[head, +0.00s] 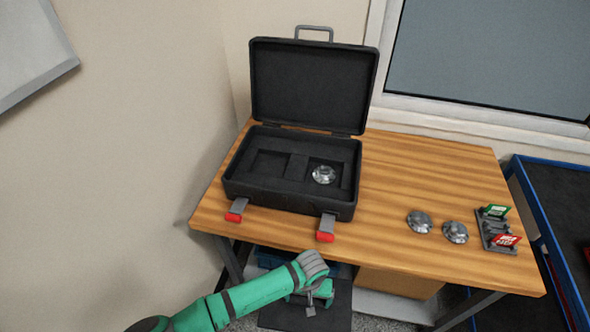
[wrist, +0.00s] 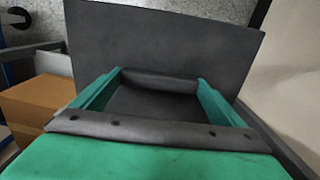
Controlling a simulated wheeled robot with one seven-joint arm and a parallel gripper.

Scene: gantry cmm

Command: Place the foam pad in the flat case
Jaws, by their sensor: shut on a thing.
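The flat case (head: 232,190) stands open on the wooden table, its black lid (head: 312,85) raised at the back. Its black inner tray has a left recess (head: 268,165) that looks empty and a right recess with a shiny metal disc (head: 323,174) in it. My gripper (head: 318,293) is in front of the table, below its front edge. It is shut on a dark grey flat sheet, the foam pad (head: 338,312). In the wrist view the pad (wrist: 170,35) extends beyond the green fingers, and part of it is hidden behind my gripper (wrist: 160,80).
Two metal discs (head: 419,222) (head: 455,232) lie on the table (head: 420,170) right of the case. A small rack (head: 495,232) with green and red tags is near the right edge. A blue-edged cart (head: 560,215) stands at the right. Two red-tipped latches (head: 325,236) (head: 235,216) stick out from the case front.

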